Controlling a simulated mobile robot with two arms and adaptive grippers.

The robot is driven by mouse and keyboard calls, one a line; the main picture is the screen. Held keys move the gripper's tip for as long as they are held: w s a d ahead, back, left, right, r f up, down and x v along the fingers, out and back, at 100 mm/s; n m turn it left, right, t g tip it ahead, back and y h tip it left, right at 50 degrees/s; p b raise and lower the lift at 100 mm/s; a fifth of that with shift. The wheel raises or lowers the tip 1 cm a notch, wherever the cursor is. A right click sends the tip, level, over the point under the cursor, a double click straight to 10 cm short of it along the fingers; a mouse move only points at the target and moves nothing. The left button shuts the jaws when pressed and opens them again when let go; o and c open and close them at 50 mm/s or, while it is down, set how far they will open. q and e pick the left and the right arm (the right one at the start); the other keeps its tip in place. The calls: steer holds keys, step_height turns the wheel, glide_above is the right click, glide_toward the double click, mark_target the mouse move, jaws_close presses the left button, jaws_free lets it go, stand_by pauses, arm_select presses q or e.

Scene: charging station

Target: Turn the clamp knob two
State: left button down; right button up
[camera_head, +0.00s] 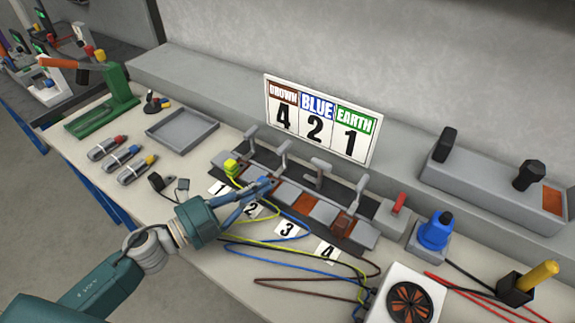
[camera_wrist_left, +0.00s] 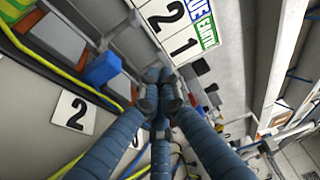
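A row of clamps with grey upright handles runs across the bench, with number cards 1 to 4 in front. The card 2 (camera_head: 252,210) also lies in the left wrist view (camera_wrist_left: 76,112). The second grey handle (camera_head: 282,153) from the left stands upright behind my left gripper (camera_head: 268,188). In the left wrist view my left gripper's (camera_wrist_left: 160,92) blue fingers come together at the tips, with no object visible between them. In the head view the fingertips are over the row's second place and partly hide it. A blue block (camera_wrist_left: 103,69) is beside the fingers. Contact with the clamp cannot be told.
A number board (camera_head: 318,125) stands behind the row. Yellow, blue and brown cables (camera_head: 300,262) lie loose in front. A grey tray (camera_head: 182,130) is left, a blue button (camera_head: 434,232) right, and a fan box (camera_head: 408,300) at front right.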

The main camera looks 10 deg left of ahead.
arm_select(q)
steer(key=p+x, duration=0.1)
steer(key=x, duration=0.9)
steer(key=shift+w+p, duration=0.1)
steer(key=shift+p, duration=0.3)
steer(key=a+b, duration=0.1)
steer(key=w+a+b, duration=0.1)
steer(key=a, duration=0.1)
steer(key=shift+a+f, duration=0.1)
steer(key=shift+f, duration=0.1)
steer(key=shift+w+a+r, duration=0.1)
steer(key=shift+w+a, duration=0.05)
steer(key=shift+a, duration=0.2)
arm_select(e)
steer(key=shift+w+d+f, duration=0.2)
steer(key=shift+w+d, duration=0.15)
steer(key=shift+a, duration=0.1)
